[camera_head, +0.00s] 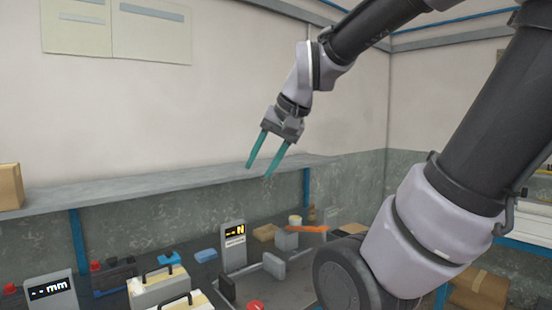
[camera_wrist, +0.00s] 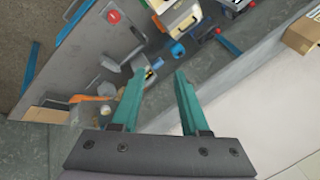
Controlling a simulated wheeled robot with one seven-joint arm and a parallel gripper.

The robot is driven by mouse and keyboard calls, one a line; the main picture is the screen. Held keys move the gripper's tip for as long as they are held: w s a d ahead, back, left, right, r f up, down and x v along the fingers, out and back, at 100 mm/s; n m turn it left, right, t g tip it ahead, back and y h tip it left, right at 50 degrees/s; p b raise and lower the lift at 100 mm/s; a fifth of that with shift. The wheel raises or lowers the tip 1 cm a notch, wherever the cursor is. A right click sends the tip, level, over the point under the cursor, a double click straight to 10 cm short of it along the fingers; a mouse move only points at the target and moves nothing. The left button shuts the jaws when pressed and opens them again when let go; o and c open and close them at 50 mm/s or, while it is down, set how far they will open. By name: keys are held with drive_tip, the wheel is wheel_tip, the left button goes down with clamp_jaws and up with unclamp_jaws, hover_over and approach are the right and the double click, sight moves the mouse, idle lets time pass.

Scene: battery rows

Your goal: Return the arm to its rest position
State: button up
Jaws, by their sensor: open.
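My gripper (camera_head: 261,170) hangs from my bent arm in the upper middle of the head view, in front of the pale wall. Its two teal fingers are apart with nothing between them. In the wrist view the open gripper (camera_wrist: 158,73) also shows empty, with the bench below and beyond the fingers. The fingers are well above the bench and touch nothing that I can see.
The bench holds a display marked N (camera_head: 233,247), a display marked mm (camera_head: 51,292), a blue block (camera_head: 205,255) and an orange item (camera_head: 306,229). A shelf (camera_head: 150,188) runs along the wall, with a cardboard box (camera_head: 10,187) at its left end. The air around my gripper is clear.

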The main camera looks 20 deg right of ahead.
drive_tip(key=shift+s+d+r+n+t+h, duration=0.35)
drive_tip(key=shift+s+d, duration=0.2)
drive_tip(key=shift+s, duration=0.1)
drive_tip(key=shift+s+d+r+n+t+h, duration=0.25)
drive_tip(key=shift+s+d+r+t, duration=0.1)
drive_tip(key=shift+s+d, duration=0.25)
idle(0.4)
